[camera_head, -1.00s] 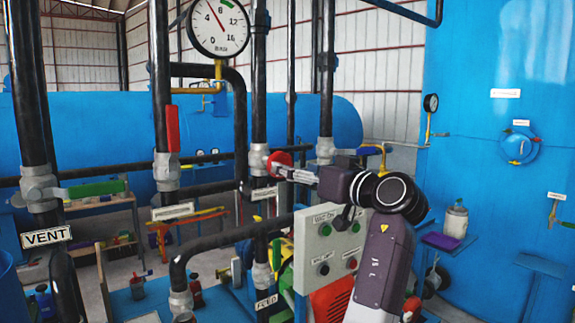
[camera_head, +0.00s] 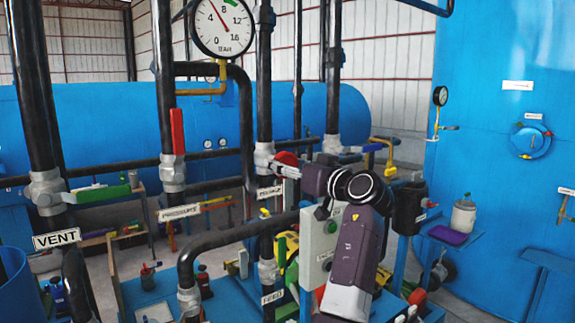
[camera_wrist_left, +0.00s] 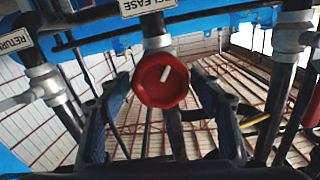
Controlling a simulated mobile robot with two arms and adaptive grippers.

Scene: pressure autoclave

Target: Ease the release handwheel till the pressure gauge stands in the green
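The red release handwheel (camera_head: 287,159) sits on a black pipe above the RELEASE label (camera_head: 270,192). In the left wrist view the wheel (camera_wrist_left: 162,80), with a white mark on its face, shows between the two fingers. My left gripper (camera_head: 283,169) is at the wheel in the head view and partly covers it. Its fingers (camera_wrist_left: 158,98) stand apart on either side of the wheel; I cannot tell whether they touch it. The pressure gauge (camera_head: 223,28) has its red needle between 4 and 8, left of the green mark near 8. My right gripper is not seen.
A red lever (camera_head: 177,131) stands on the pipe to the left, near the PRESSURE label. A green-handled valve (camera_head: 100,193) is above the VENT label (camera_head: 57,239). A grey control box (camera_head: 322,245) is below my left arm. A blue tank (camera_head: 497,120) stands at right.

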